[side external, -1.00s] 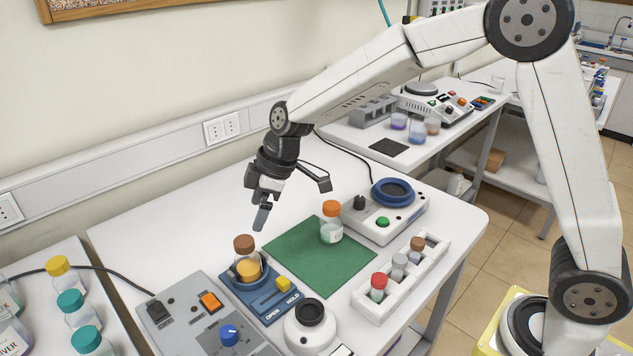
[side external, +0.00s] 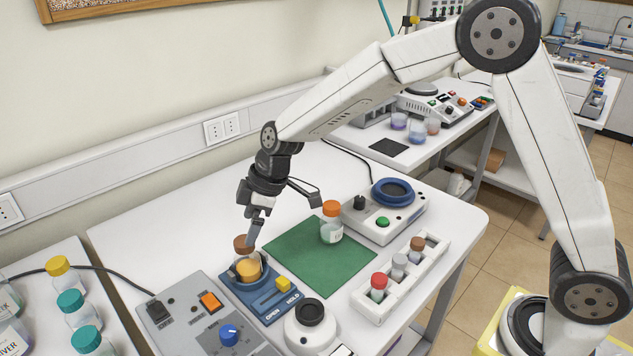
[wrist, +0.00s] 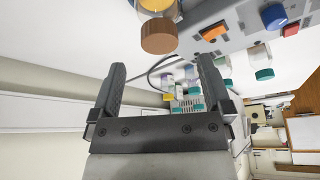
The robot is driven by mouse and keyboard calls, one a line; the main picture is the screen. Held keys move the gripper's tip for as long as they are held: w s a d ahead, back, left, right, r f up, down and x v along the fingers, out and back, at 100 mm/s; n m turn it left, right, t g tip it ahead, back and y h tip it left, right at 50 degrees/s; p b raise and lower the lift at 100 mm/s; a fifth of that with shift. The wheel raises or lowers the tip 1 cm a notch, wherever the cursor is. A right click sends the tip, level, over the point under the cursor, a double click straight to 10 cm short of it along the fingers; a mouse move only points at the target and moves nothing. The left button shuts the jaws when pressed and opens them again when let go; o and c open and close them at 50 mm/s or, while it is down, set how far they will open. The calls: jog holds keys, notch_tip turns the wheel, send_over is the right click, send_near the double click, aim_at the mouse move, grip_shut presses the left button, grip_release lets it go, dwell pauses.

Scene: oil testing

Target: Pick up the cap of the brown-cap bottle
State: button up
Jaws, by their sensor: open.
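The brown-cap bottle (side external: 249,268) stands upright in the blue clamp holder (side external: 262,293) and holds amber liquid. Its brown cap (side external: 243,243) is on top. In the wrist view the brown cap (wrist: 159,37) shows at the upper middle, beyond the fingertips, with part of the bottle (wrist: 157,6) above it. My gripper (side external: 251,232) is just above and beside the cap in the side view, tilted. In the wrist view my gripper (wrist: 160,72) is open, with nothing between its two fingers.
A bottle with an orange cap (side external: 331,222) stands on the green mat (side external: 300,268). A grey control box (side external: 180,320) is left of the holder. A white rack (side external: 405,283) with several small bottles is at right. A white device with a blue ring (side external: 392,192) stands behind.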

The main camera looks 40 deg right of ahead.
aim_at(243, 241)
jog(key=shift+x, duration=2.15)
jog(key=shift+a, duration=0.1)
jog(key=shift+r, duration=0.1)
jog(key=c, duration=1.3)
